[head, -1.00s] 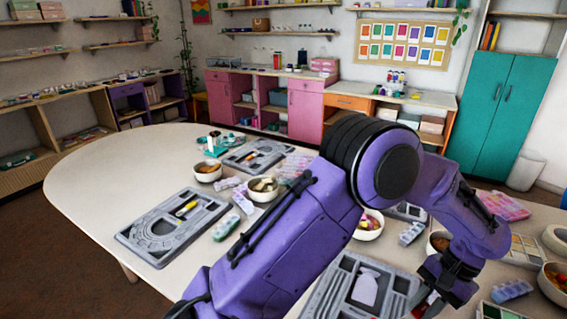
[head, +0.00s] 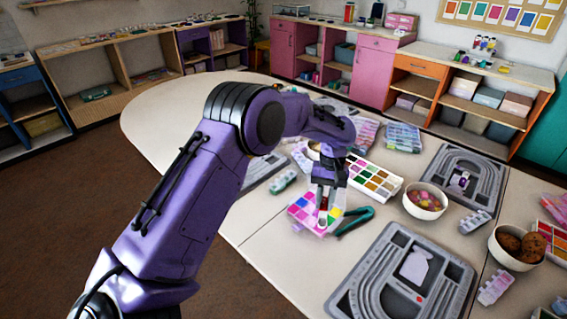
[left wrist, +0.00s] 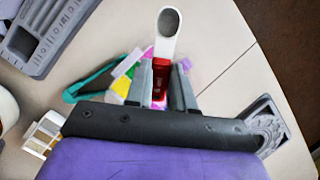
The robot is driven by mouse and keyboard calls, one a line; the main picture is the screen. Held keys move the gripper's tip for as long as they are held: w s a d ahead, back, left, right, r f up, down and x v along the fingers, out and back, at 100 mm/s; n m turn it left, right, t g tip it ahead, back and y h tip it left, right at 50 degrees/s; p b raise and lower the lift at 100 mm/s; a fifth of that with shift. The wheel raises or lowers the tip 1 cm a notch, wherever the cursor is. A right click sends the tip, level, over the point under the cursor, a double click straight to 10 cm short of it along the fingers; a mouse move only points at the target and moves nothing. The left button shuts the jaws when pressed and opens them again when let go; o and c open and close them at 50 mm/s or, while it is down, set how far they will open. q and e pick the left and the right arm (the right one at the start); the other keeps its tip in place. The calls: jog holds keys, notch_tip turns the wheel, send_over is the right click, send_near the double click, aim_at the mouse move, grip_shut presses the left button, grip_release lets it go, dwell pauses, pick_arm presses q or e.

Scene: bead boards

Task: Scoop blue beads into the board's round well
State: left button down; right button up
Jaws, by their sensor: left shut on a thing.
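My left gripper (head: 325,196) hangs over a small box with colored compartments (head: 304,212). It is shut on a scoop with a red handle (left wrist: 160,78) and a pale round-ended tip (left wrist: 167,32), seen in the left wrist view. In the head view only a bit of red shows at the fingers. A grey bead board (head: 372,262) with curved grooves lies at the front right. Another grey board (head: 486,166) lies farther back. I cannot make out blue beads or which recess is the round well. My right gripper is not in view.
Green-handled pliers (head: 354,220) lie right beside the colored box. A bowl of pink and yellow pieces (head: 424,208) and a bowl of brown pieces (head: 512,256) stand to the right. A paint-like palette (head: 372,180) lies behind. The table's left part (head: 180,110) is clear.

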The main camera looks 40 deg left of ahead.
pick_arm(q)
jog(key=w+a+f+n+t+p, duration=0.1)
jog(key=w+a+n, duration=0.35)
jog(key=a, duration=0.45)
jog(key=w+a+f+n+t+p, duration=0.1)
jog(key=w+a+f+n+t, duration=0.15)
jog(key=a+n, duration=0.45)
jog(key=shift+d+f+m+y+b, duration=0.25)
jog(key=shift+f+y, duration=0.3)
jog(key=shift+f, duration=0.25)
jog(key=shift+d+f+m+y+b, duration=0.2)
jog(key=shift+f+y, duration=0.4)
jog(key=shift+f, duration=0.2)
jog(key=shift+d+f+m+y+b, duration=0.15)
jog(key=shift+f+m+y+b, duration=0.1)
jog(key=shift+f+y, duration=0.45)
jog(key=shift+f, duration=0.15)
